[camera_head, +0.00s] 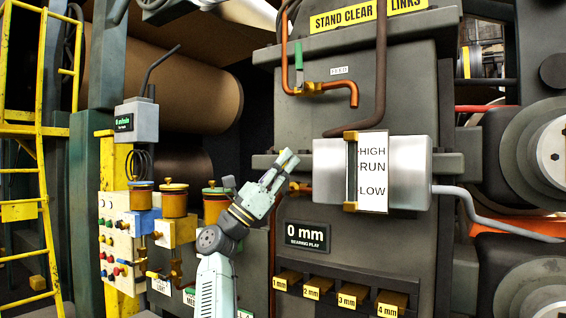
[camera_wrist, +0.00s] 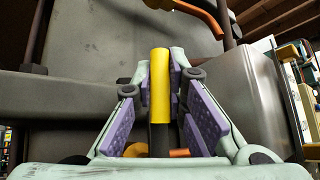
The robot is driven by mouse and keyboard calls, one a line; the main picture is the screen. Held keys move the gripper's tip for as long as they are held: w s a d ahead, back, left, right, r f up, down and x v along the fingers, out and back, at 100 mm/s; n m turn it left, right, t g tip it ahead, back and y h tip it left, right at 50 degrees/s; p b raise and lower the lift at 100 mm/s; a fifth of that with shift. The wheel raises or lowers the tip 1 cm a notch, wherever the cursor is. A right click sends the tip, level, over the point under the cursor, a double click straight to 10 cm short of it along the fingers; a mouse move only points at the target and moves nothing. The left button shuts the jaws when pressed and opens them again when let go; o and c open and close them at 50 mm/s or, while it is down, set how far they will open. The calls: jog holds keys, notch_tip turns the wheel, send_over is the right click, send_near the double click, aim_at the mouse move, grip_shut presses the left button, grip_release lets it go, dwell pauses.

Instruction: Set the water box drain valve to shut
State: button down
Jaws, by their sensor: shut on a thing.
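The water box (camera_head: 405,190) is the silver box at the middle right of the head view, with a white HIGH / RUN / LOW gauge plate on its front. A short copper pipe (camera_head: 302,187) shows at its left side. My gripper (camera_head: 287,160) is beside that left side. In the wrist view a yellow lever handle (camera_wrist: 160,82) with a dark stem stands lengthwise between the purple-padded fingers of my gripper (camera_wrist: 162,72), which are shut on it. Copper shows at the stem's foot. In the head view my gripper hides the handle.
A green-handled feed valve (camera_head: 299,55) is on a copper pipe above. A "0 mm" bearing play display (camera_head: 308,236) and several labelled blocks are below. A button panel (camera_head: 120,235) with oilers and a yellow ladder (camera_head: 38,150) stand left. Large rollers (camera_head: 545,145) are at right.

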jog(key=shift+d, duration=0.15)
jog(key=c, duration=1.6)
grip_release()
jog(key=v, duration=1.2)
